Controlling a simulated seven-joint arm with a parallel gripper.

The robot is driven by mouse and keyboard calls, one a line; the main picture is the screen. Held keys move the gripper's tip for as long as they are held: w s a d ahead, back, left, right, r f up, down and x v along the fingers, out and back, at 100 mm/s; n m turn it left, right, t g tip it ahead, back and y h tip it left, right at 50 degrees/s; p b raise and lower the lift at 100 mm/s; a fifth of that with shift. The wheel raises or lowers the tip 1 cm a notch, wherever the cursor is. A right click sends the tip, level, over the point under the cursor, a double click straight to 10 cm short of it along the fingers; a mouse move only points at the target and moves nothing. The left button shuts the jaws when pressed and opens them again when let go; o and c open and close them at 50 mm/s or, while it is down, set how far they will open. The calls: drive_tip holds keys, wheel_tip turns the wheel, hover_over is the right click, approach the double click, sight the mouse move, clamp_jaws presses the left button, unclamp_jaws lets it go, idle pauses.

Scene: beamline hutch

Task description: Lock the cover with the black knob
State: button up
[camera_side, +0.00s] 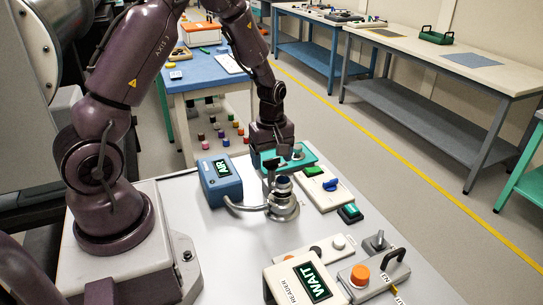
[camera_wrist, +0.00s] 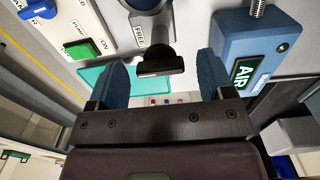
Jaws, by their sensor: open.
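The black knob (camera_wrist: 161,62) sits on the end of a short grey arm reaching from the round metal cover (camera_wrist: 146,5) at the top edge of the wrist view. The word FREE is printed beside this arm. In the side view the metal fitting (camera_side: 283,207) stands on the grey bench with a hose at its left, and the knob is small and dark against my fingers. My gripper (camera_wrist: 160,68) is open, with one blue finger on each side of the knob and visible gaps to both. Whether the fingers are level with the knob is unclear.
A blue AIR box (camera_side: 221,181) stands left of the fitting. A pale pump box (camera_side: 322,188) with a blue lever and green button stands right. A teal tray (camera_side: 302,157) lies behind.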

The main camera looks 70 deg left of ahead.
drive_tip(key=c, duration=0.9)
drive_tip(key=shift+m, duration=0.3)
drive_tip(key=m, duration=0.3)
drive_tip(key=shift+m, duration=0.4)
drive_tip(key=m, duration=0.4)
drive_tip(key=shift+m, duration=0.3)
drive_tip(key=m, duration=0.3)
drive_tip(key=shift+m, duration=2.3)
